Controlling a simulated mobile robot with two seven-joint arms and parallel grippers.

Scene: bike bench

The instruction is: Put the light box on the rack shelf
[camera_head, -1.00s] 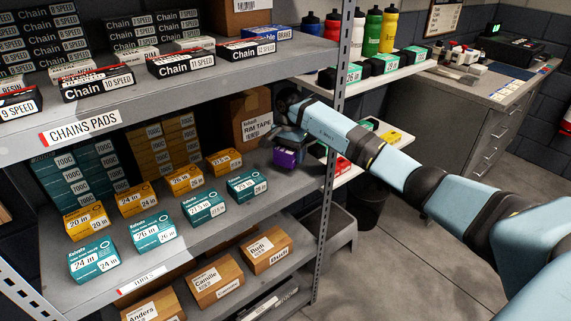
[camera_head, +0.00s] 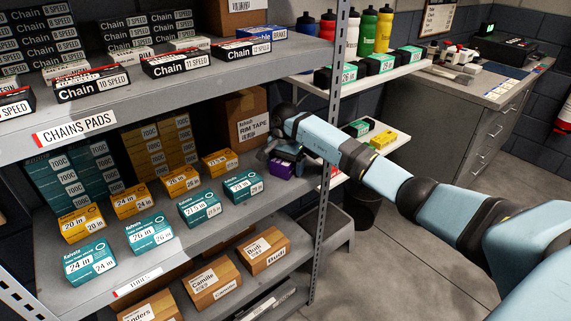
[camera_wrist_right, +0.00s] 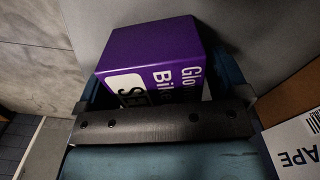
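The light box (camera_head: 282,168) is a small purple box at the right end of the middle rack shelf (camera_head: 262,201). In the head view it sits low at the shelf surface, partly hidden by my gripper; whether its full weight rests there I cannot tell. In the right wrist view the purple box (camera_wrist_right: 150,58) lies between the two teal fingers, with little or no gap at its sides. My right gripper (camera_head: 284,155) is around the box from above and appears shut on it. My left gripper is not in view.
A brown rim tape carton (camera_head: 247,122) stands close behind and left of the gripper. A teal tube box (camera_head: 243,186) is to the left. The rack's perforated upright (camera_head: 324,205) is just right. The upper shelf (camera_head: 215,75) hangs above. Bare shelf lies in front.

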